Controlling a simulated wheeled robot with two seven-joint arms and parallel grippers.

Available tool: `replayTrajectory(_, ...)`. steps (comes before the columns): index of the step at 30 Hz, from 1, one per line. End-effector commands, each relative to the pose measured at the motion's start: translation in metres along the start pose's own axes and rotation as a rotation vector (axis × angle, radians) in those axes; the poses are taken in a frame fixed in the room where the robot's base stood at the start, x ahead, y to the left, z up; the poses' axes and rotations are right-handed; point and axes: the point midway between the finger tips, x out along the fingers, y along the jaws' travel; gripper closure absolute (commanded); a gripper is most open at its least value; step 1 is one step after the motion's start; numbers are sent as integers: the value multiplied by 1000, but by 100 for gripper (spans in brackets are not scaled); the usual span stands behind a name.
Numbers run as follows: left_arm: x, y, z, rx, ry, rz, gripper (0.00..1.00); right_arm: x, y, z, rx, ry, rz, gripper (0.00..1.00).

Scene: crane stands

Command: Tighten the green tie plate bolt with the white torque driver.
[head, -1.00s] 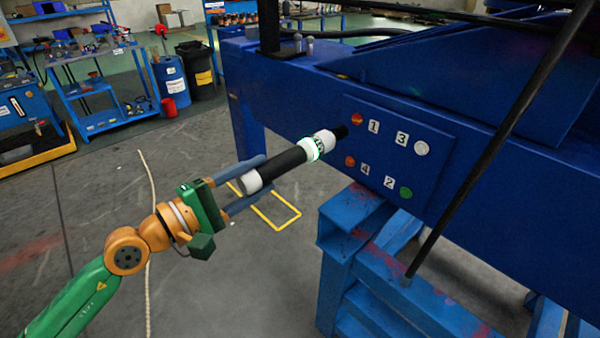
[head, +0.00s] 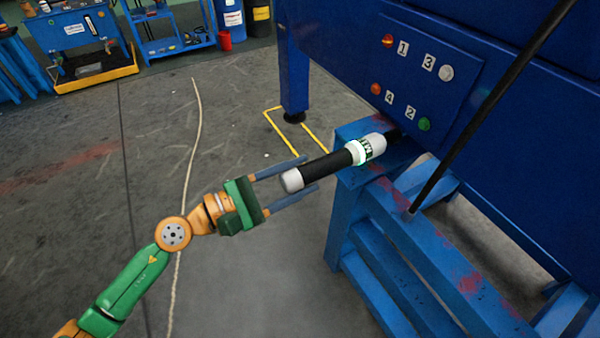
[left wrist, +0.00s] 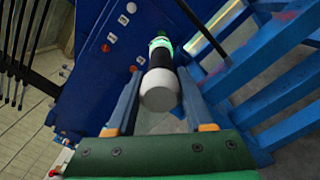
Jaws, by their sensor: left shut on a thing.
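The white and black torque driver (head: 330,166) is held in my left gripper (head: 311,172), whose fingers lie along both sides of its rear part. A lit green ring and lettering show on its white front collar. Its dark tip points up and right, just below and left of the green bolt (head: 424,124) in the head view; contact cannot be told. The green bolt sits beside label 2 on the blue tie plate (head: 455,105). In the left wrist view the driver (left wrist: 160,82) stands between the fingers, its front end partly hidden. My right gripper is not in view.
A dark slanted rod (head: 490,105) crosses in front. A blue stand (head: 400,235) is below; open floor lies left.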

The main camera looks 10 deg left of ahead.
Motion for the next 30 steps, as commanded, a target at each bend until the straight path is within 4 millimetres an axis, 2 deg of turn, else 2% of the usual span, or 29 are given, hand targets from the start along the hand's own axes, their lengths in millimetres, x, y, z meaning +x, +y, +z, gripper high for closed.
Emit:
replayTrajectory(1, 0, 0, 0, 4, -4, 4, 100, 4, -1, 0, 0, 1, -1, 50)
replayTrajectory(9, 29, 4, 4, 1, -6, 5, 100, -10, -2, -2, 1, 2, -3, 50)
replayTrajectory(18, 54, 1, 2, 1, -4, 5, 100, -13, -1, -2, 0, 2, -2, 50)
replayTrajectory(30, 58, 1, 1, 2, -4, 4, 100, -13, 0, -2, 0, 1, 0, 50)
